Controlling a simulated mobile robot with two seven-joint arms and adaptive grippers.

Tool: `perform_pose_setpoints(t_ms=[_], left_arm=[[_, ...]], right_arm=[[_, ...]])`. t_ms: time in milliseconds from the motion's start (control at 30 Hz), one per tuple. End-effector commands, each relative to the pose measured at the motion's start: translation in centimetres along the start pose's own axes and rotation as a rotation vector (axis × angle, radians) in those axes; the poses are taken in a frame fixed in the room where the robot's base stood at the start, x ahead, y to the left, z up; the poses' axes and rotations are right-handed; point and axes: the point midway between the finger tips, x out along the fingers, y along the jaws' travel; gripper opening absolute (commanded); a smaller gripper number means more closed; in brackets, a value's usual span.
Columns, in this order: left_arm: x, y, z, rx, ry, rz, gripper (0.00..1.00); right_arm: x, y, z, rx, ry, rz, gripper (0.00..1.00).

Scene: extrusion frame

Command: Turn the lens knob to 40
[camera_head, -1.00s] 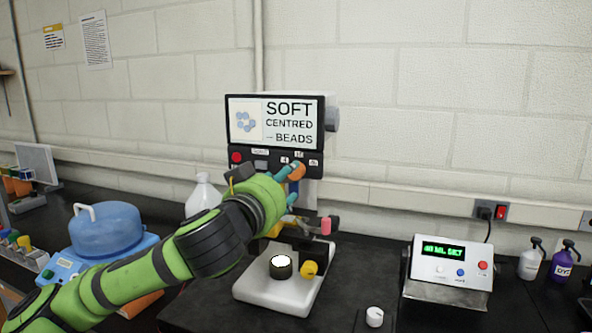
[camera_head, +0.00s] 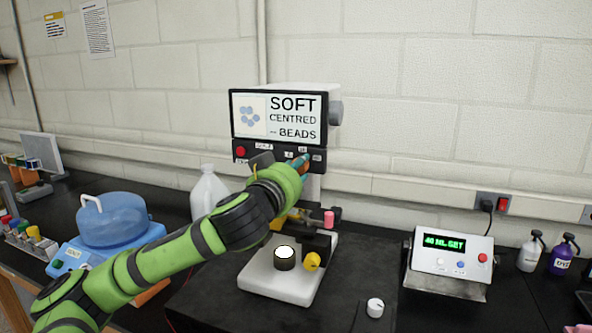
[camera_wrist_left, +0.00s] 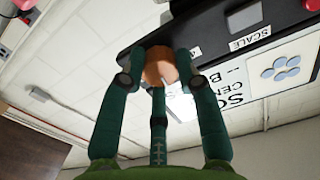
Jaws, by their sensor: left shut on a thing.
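The microscope-like device has a screen (camera_head: 277,117) reading "SOFT CENTRED – BEADS" above a dark control panel (camera_head: 240,152). My left gripper (camera_head: 304,163) is at the right part of this panel. In the left wrist view, my left gripper (camera_wrist_left: 160,72) has its green fingers closed around an orange-brown knob (camera_wrist_left: 158,68) on the panel. The knob is mostly hidden by the fingers in the head view. Its setting and own label cannot be read. A label reading "SCALE" (camera_wrist_left: 250,38) shows beside it in the wrist view. My right gripper is not in view.
Below the panel stands a white base (camera_head: 270,278) with a white-topped black cylinder (camera_head: 285,258) and yellow knob (camera_head: 312,261). A white jug (camera_head: 208,194) and blue container (camera_head: 112,219) stand left. A display box (camera_head: 447,262) and small white knob (camera_head: 375,307) are right.

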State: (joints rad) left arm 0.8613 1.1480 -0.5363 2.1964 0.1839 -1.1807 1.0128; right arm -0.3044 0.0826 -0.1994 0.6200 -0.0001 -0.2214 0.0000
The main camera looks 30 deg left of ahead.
Motion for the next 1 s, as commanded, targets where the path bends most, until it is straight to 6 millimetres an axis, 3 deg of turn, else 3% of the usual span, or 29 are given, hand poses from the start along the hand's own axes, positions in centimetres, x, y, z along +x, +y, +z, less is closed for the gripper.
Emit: perform_pose_setpoints(t_ms=[467, 1000], left_arm=[[0.0, 0.0, 0.4, 0.154, -0.012, 0.001, 0.00], [0.0, -0.1, 0.4, 0.650, -0.016, 0.004, 0.00]], right_arm=[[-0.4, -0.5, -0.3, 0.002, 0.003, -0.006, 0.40], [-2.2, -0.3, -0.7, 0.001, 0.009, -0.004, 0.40]])
